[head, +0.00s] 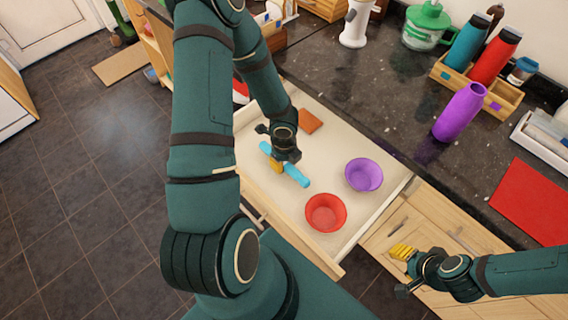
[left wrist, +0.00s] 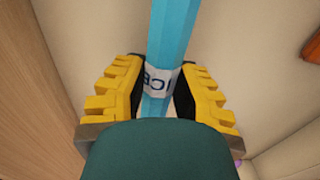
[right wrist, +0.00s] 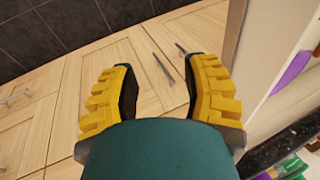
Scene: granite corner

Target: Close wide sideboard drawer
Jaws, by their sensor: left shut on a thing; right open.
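The wide sideboard drawer (head: 262,195) stands open under the dark counter, its pale inside showing in the head view. Its handle (head: 256,215) is partly visible on the front, and my left arm hides part of the drawer. My left gripper (head: 276,165) is inside the drawer, shut on a light-blue rod-like item (head: 295,175). In the left wrist view this item (left wrist: 172,35) runs between the yellow fingers and has a white lettered label. My right gripper (head: 402,252) is open and empty, beside the drawer and in front of the wooden cabinet doors (right wrist: 120,100).
In the drawer are a red bowl (head: 326,212), a purple bowl (head: 364,174) and a brown block (head: 309,121). On the counter (head: 400,120) are a purple bottle (head: 461,112), a wooden caddy (head: 500,95) with bottles, and a red mat (head: 530,200). Tiled floor at left is mostly clear.

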